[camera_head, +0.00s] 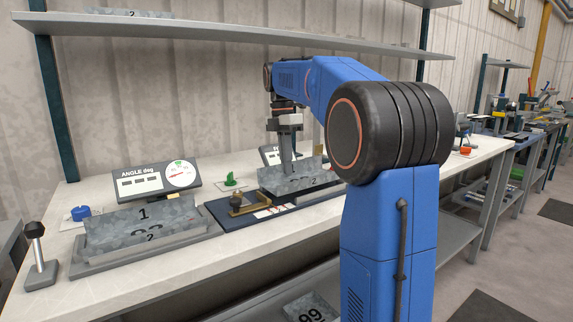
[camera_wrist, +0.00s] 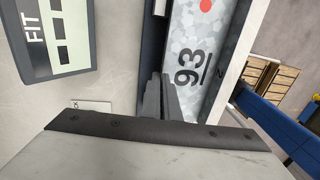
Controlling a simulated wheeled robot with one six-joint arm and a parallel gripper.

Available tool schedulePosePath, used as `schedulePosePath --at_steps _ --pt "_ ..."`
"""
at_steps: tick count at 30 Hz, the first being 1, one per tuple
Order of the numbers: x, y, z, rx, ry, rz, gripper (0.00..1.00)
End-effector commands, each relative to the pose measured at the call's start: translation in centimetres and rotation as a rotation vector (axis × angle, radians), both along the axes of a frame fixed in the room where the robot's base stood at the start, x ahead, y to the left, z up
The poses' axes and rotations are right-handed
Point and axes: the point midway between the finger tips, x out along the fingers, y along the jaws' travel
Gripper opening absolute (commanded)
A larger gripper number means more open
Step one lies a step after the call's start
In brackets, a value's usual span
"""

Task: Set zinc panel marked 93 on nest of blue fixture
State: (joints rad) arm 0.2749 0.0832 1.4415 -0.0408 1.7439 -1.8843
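The zinc panel marked 93 (camera_wrist: 205,55), mottled grey with a red dot, shows in the wrist view beside a dark rim. In the head view, a panel at mid-bench (camera_head: 291,179) with a partly hidden number looks like the same one. My gripper (camera_head: 289,168) points down at its back edge, fingers close together. In the wrist view the fingertips (camera_wrist: 164,77) are at the panel's left edge; whether they pinch it is unclear. At the left, a grey fixture (camera_head: 80,268) has a blue marker (camera_head: 81,213) behind it and holds a panel marked 1 (camera_head: 143,222).
An ANGLE gauge (camera_head: 157,181) stands behind the left fixture, and a black-knobbed lever (camera_head: 36,250) is beside it. A dark tray (camera_head: 225,222) with a brass-coloured block (camera_head: 243,205) lies mid-bench. A shelf (camera_head: 220,30) runs above. A FIT display (camera_wrist: 57,37) shows in the wrist view.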

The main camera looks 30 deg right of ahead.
Motion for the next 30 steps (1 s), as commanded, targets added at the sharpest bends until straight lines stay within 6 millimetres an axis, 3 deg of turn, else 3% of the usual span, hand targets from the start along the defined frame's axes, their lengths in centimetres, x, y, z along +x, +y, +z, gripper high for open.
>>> schedulePosePath --at_steps 5,6,8,20,30 --pt "0.0 0.0 -0.2 0.000 0.000 0.000 0.00" --pt "0.0 0.0 -0.2 0.000 0.000 0.000 0.11" --pt "0.0 0.0 -0.2 0.000 0.000 0.000 0.24" --pt "0.1 0.0 0.3 0.000 -0.001 0.000 0.24" --pt "0.9 0.0 6.0 -0.001 -0.002 0.000 0.24"
